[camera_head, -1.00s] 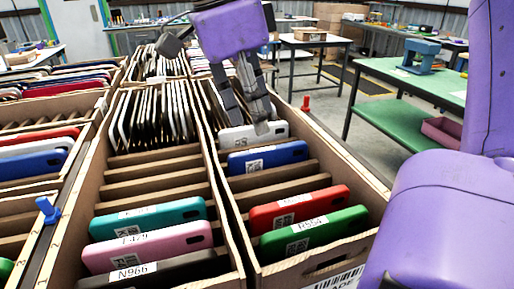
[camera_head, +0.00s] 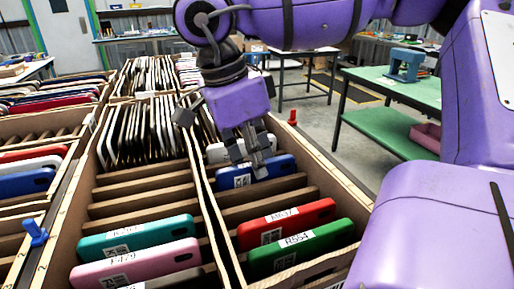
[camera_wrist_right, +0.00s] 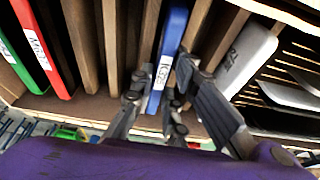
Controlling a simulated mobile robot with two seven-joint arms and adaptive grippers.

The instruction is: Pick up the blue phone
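The blue phone (camera_head: 284,168) stands tilted in a slot of the right-hand carton, with a white label at its top edge. In the right wrist view the blue phone (camera_wrist_right: 172,45) is seen edge-on between the fingers. My right gripper (camera_head: 250,165) is over it, pointing down, its fingertips overlapping the phone's upper part. The right wrist view shows the gripper (camera_wrist_right: 165,105) open, one finger on each side of the phone; I cannot tell whether they touch it. My left gripper is not in view.
A white phone (camera_head: 218,151) stands just behind the blue one. Red (camera_head: 290,221) and green (camera_head: 305,247) phones stand in front, past empty slots. Cardboard dividers (camera_head: 265,190) rise close to the fingers. Another blue phone (camera_head: 24,182) is in the far-left carton. A green table (camera_head: 400,90) stands at right.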

